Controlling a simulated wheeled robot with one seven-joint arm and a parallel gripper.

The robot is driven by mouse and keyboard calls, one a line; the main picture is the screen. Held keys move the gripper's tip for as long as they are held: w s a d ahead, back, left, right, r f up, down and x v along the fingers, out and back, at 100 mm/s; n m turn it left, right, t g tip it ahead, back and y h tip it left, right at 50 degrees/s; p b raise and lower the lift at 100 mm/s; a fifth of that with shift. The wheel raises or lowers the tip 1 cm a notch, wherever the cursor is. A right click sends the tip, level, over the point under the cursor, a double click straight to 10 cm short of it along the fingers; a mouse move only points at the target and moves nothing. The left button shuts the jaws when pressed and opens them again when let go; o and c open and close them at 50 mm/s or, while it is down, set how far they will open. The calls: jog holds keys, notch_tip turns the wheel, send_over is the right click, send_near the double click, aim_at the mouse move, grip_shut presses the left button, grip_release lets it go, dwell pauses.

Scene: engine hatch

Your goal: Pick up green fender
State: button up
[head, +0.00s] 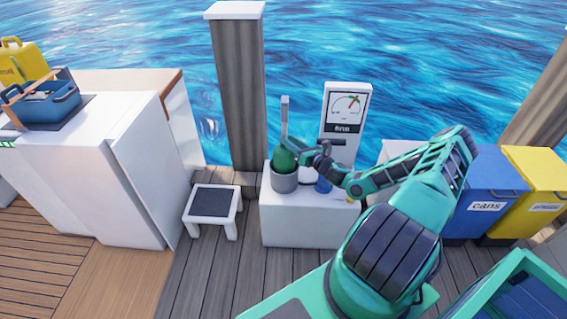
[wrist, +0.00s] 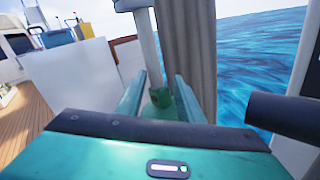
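The green fender (head: 284,160) stands upright in a grey round holder (head: 285,182) on a white block. In the wrist view a small green part of the fender (wrist: 160,98) shows between and beyond my fingers. My gripper (head: 309,150) is just right of the fender's upper part, pointing at it. In the wrist view my gripper's two fingers (wrist: 159,92) are apart, with nothing visibly clamped. Whether a finger touches the fender cannot be told. My wrist hides the fender's lower part in that view.
A light grey post (head: 285,115) rises directly behind the fender. A gauge panel (head: 346,112) stands to the right on the white block (head: 300,222). A small stool (head: 212,207) is to the left. A thick wooden piling (head: 238,95) stands behind, before the water.

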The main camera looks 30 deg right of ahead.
grip_shut()
jog(key=shift+r, duration=0.1)
notch_tip(320, 180, up, 17)
dwell(1.4)
jog(key=shift+a, duration=0.1)
